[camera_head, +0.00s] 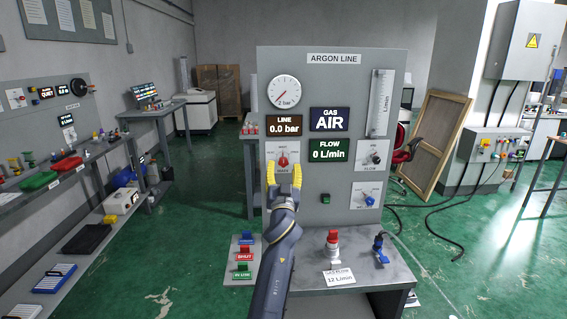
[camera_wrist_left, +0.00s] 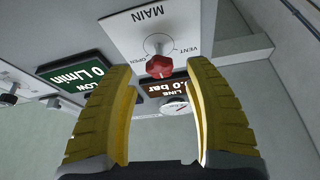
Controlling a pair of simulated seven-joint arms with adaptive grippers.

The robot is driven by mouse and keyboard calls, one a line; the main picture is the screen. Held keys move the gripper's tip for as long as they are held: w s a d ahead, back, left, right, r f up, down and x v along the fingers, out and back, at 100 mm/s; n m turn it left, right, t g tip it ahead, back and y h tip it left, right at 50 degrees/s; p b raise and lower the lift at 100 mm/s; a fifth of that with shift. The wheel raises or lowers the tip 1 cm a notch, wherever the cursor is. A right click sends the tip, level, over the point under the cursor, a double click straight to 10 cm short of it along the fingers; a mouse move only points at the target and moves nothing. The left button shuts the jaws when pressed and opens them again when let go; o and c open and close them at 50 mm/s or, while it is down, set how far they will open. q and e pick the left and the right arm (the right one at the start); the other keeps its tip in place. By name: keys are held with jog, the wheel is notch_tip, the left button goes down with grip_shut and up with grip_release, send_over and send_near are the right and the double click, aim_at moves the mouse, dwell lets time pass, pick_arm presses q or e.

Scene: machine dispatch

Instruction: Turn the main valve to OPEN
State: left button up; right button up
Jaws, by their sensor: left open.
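The grey argon line panel (camera_head: 335,215) stands ahead in the head view. Its main valve is a red knob (camera_head: 283,161) on a white plate at the panel's left side. In the wrist view the red knob (camera_wrist_left: 159,67) shows below the MAIN label, with OPEN and VENT marked on either side of it. I cannot tell for sure which mark it points to. My left gripper (camera_head: 284,172) is open in front of the knob. Its yellow fingers (camera_wrist_left: 158,75) stand on both sides of the knob, with gaps showing. My right gripper is out of view.
The line display (camera_head: 284,125) reads 0.0 bar, the gas display (camera_head: 331,119) AIR and the flow display (camera_head: 329,150) 0 L/min. A gauge (camera_head: 283,92) sits above. A lower shelf (camera_head: 345,272) juts out, bearing a red-topped fitting (camera_head: 333,243) and a blue-handled one (camera_head: 380,248).

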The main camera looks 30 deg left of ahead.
aim_at(283, 163)
pick_arm(q)
jog(key=shift+x, duration=1.75)
grip_shut()
